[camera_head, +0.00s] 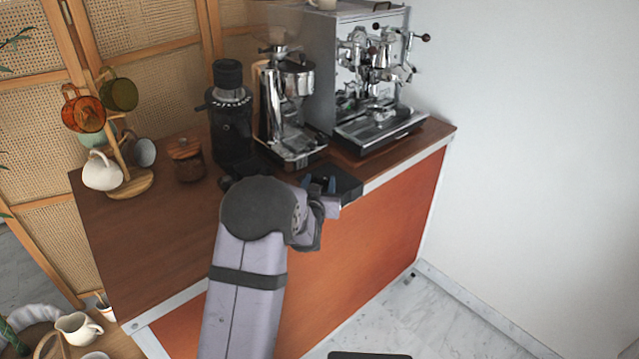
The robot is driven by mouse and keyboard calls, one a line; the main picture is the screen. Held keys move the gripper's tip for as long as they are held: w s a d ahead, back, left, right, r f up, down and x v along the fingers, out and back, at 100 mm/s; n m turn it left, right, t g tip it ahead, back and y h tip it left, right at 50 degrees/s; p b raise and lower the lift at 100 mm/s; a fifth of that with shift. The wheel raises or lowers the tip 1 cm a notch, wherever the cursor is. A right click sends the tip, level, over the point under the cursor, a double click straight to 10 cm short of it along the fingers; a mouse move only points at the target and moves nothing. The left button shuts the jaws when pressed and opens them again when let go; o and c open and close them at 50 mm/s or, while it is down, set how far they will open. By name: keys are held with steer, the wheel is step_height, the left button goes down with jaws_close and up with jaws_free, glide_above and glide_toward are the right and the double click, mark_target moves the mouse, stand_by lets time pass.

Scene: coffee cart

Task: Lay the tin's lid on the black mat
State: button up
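A brown lidded container (188,165), possibly the tin, stands upright on the wooden counter, left of the black grinder. Its top looks like a brown lid (184,147) resting on it. A flat black piece (348,187), which looks like the black mat, lies at the counter's front edge below the espresso machine. My gripper (322,186) is over or beside this black piece, with bluish fingertips showing. My arm hides part of the black piece and the counter there. I cannot tell whether anything is between the fingers.
A black grinder (231,125) and a chrome grinder (290,110) stand behind my gripper. The espresso machine (365,75) stands at the back right. A mug tree (124,185) with several mugs is at the left. The counter's front left (150,240) is clear.

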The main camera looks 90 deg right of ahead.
steer(key=o, duration=0.4)
steer(key=shift+c, duration=0.2)
steer(key=shift+r+p, duration=0.2)
steer(key=shift+p, duration=0.1)
steer(key=a+r+b, duration=0.2)
steer(key=a, duration=0.9)
steer(key=shift+w+a+r, duration=0.15)
steer(key=shift+w+a, duration=0.2)
steer(key=shift+a, duration=0.05)
